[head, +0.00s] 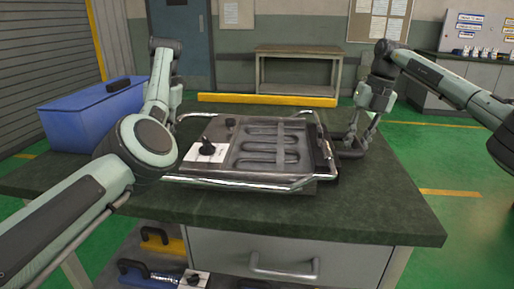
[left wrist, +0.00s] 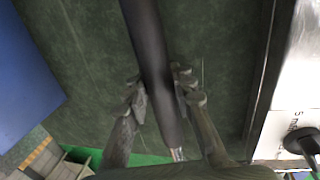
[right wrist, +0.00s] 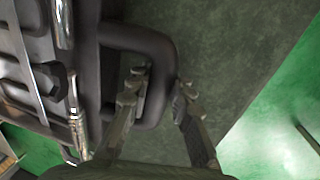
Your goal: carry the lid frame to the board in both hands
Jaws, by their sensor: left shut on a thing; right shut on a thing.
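The lid frame (head: 240,181), chrome tubing with dark handles at its two ends, lies around the board (head: 226,160) on the dark green worktop. The board is a grey plate with a looped heating element (head: 268,145) and a black knob on a white label (head: 206,152). My left gripper (left wrist: 161,92) is shut on a dark handle bar (left wrist: 150,45); my own arm hides it in the head view. My right gripper (head: 352,141) is shut on the black U-shaped handle (right wrist: 150,38) at the right end. I cannot tell whether the frame touches the board.
The worktop is clear at the front right. A drawer (head: 270,255) and a lower shelf with dark-handled items are below. A bench (head: 298,62) and a yellow floor barrier (head: 266,99) stand behind.

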